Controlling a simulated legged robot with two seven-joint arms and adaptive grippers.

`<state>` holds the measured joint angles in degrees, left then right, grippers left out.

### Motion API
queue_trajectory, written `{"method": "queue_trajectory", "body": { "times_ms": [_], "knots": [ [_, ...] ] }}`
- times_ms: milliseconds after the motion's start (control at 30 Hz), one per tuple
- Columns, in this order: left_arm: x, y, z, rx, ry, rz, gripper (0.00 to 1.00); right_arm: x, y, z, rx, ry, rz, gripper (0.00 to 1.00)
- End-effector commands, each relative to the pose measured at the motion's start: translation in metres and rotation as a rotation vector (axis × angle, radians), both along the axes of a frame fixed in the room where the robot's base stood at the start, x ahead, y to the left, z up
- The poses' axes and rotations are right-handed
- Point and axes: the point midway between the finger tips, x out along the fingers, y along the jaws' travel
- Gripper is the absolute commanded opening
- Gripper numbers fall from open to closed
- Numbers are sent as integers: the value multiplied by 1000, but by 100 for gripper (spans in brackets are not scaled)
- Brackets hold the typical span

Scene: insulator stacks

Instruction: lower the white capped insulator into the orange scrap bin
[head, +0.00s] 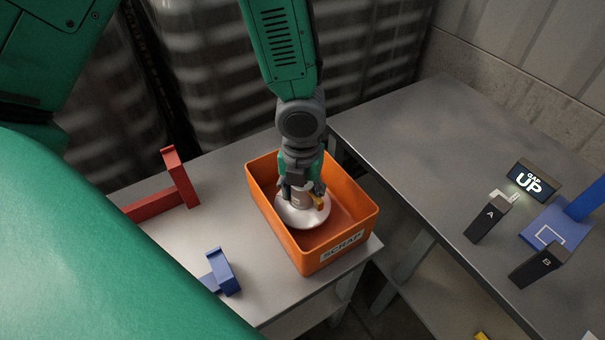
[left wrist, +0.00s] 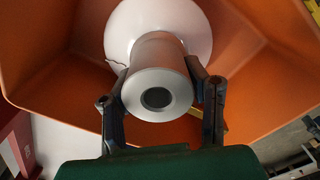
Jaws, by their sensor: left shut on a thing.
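The white capped insulator (head: 301,212) is inside the orange scrap bin (head: 342,246), its wide white disc low between the walls. My left gripper (head: 302,190) reaches down into the bin from above and is shut on the insulator's cap. In the left wrist view the two fingers (left wrist: 160,95) clasp the sides of the grey cap, with the white disc (left wrist: 118,25) beyond it and the orange walls (left wrist: 60,75) around. I cannot tell whether the disc touches the bin floor. My right gripper is not in view.
The bin stands on a grey table (head: 225,180). A red bracket (head: 178,178) and a blue bracket (head: 222,271) stand to its left.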

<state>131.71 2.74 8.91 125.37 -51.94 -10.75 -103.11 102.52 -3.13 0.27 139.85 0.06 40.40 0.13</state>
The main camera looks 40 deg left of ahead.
Motion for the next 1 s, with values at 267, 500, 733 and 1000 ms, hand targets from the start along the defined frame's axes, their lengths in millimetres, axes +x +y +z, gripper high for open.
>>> {"method": "queue_trajectory", "body": {
  "times_ms": [267, 500, 733, 1000],
  "knots": [
    [1, 0, -4, -1, -1, 0, 0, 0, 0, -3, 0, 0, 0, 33],
    [1, 0, -7, -1, -1, 0, 0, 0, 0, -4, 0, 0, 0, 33],
    [1, 0, -10, -1, -1, 1, 0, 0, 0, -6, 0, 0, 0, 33],
    [1, 0, -14, 0, -2, 1, 0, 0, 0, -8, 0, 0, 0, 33]
  ]
}}
